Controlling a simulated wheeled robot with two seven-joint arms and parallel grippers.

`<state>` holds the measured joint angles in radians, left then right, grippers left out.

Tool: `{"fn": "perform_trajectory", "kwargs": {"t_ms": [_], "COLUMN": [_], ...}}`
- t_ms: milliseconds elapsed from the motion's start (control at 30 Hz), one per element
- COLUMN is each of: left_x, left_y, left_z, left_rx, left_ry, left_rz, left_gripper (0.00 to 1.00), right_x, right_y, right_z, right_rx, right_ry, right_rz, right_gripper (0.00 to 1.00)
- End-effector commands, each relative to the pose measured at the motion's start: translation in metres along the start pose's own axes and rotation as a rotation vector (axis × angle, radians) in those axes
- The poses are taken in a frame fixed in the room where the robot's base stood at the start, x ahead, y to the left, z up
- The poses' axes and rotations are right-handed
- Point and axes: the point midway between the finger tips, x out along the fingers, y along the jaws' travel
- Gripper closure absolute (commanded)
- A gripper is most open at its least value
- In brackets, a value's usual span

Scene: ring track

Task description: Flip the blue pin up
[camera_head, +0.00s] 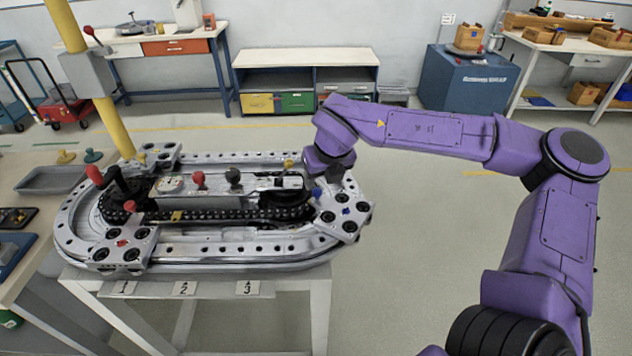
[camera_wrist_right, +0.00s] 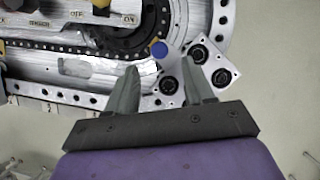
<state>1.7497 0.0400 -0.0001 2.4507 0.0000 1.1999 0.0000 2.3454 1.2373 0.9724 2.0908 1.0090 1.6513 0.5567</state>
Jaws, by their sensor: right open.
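The blue pin shows as a round blue cap (camera_wrist_right: 158,49) in the right wrist view, beside a light metal plate with black-ringed holes (camera_wrist_right: 195,68). In the head view a blue spot (camera_head: 317,192) shows just under my right gripper (camera_head: 325,180), at the right end of the ring track (camera_head: 200,250). My right gripper (camera_wrist_right: 160,66) is open and empty, its fingertips on either side of the line to the blue cap and a little short of it. Whether the fingers touch anything, and the pin's exact tilt, I cannot tell. My left gripper is not in view.
A yellow post (camera_head: 115,125) rises at the left. A black chain (camera_head: 215,215) runs along the track. The floor right of the track is clear.

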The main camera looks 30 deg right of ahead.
Motion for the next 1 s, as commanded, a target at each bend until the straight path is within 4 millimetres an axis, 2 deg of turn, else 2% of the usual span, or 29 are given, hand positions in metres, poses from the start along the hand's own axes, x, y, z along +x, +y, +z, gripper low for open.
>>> {"fn": "perform_trajectory", "kwargs": {"t_ms": [100, 233, 567, 733, 867, 1000], "left_x": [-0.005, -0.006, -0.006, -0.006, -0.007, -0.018], "left_y": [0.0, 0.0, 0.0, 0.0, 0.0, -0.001], "left_z": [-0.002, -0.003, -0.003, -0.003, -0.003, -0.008], "left_rx": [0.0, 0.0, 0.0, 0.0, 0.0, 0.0], "left_ry": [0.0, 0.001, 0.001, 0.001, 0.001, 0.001], "left_rz": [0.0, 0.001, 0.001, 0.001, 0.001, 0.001], "left_gripper": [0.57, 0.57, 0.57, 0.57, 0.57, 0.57], "right_x": [0.024, 0.043, 0.05, 0.05, 0.05, 0.035], "right_y": [0.0, 0.001, 0.002, 0.002, 0.002, 0.002], "right_z": [0.0, 0.001, 0.001, 0.001, 0.001, 0.007], "right_rx": [0.0, -0.002, -0.004, -0.004, -0.004, -0.004], "right_ry": [0.005, 0.002, -0.001, -0.001, -0.001, -0.002], "right_rz": [-0.002, -0.001, 0.001, 0.001, 0.001, 0.001], "right_gripper": [0.47, 0.47, 0.47, 1.0, 1.0, 1.0]}}
